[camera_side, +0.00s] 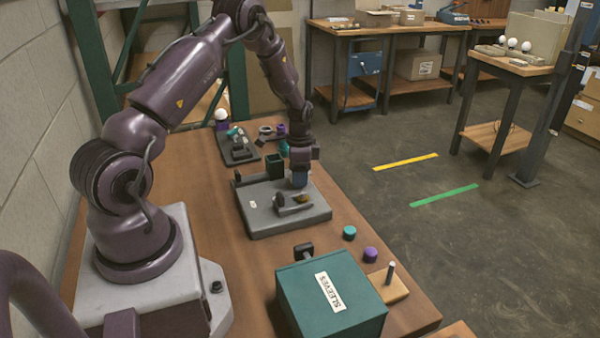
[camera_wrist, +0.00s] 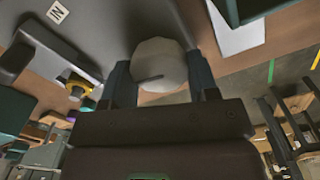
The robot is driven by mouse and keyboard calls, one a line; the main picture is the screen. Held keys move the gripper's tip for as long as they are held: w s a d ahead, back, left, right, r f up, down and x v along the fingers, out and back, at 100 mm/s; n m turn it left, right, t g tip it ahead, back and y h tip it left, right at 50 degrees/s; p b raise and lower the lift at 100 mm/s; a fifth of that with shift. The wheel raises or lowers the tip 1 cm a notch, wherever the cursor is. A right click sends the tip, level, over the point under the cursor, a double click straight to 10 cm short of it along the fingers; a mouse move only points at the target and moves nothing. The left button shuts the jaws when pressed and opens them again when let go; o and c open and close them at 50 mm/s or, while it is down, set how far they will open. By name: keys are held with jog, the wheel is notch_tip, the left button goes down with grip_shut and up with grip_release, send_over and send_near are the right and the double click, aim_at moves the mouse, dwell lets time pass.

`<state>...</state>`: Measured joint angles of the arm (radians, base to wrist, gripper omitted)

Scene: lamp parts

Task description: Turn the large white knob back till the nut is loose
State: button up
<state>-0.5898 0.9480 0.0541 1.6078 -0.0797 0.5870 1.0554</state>
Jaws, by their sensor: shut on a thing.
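The large white knob (camera_wrist: 160,65) shows in the wrist view between my two fingers. The knob is mostly hidden there by the fingers. The nut cannot be made out in either view. A grey block with a brass-coloured part (camera_side: 301,198) sits on the plate just below my gripper.
A teal box labelled SLEEVES (camera_side: 332,297) stands at the table's front. A teal cap (camera_side: 349,232), a purple cap (camera_side: 370,254) and a wooden block with an upright pin (camera_side: 389,279) lie to its right. A dark green open box (camera_side: 275,164) stands behind my gripper.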

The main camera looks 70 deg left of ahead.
jog(key=n, duration=0.9)
jog(key=shift+a+n, duration=0.1)
jog(key=shift+n, duration=0.2)
jog(key=n, duration=0.4)
jog(key=shift+s+n, duration=0.1)
jog(key=shift+n, duration=0.2)
jog(key=n, duration=0.4)
jog(key=o, duration=0.9)
notch_tip(320, 180, up, 13)
jog(key=shift+r, duration=0.1)
